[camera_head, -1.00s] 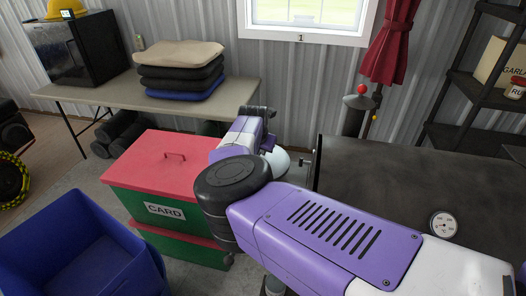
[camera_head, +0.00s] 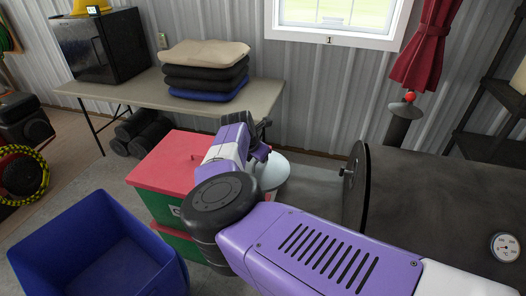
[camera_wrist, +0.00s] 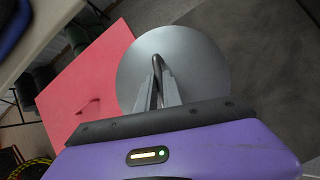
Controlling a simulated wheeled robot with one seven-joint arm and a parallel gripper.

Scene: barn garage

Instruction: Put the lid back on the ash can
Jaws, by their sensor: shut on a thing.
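The lid is a round grey metal disc (camera_wrist: 195,58) with a loop handle, seen from above in the wrist view. My gripper (camera_wrist: 158,84) is shut on the lid's handle, with the fingers on either side of it. In the head view the pale lid (camera_head: 272,172) shows partly behind my arm, held in the air beside the red-topped box. My gripper is mostly hidden there by the wrist.
A red-lidded green box (camera_head: 160,167) stands left of my arm, with an open blue bin (camera_head: 85,250) in front. A table (camera_head: 130,92) with folded cushions (camera_head: 205,68) stands behind. A large dark drum (camera_head: 435,200) takes up the right side. Bare floor shows between box and drum.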

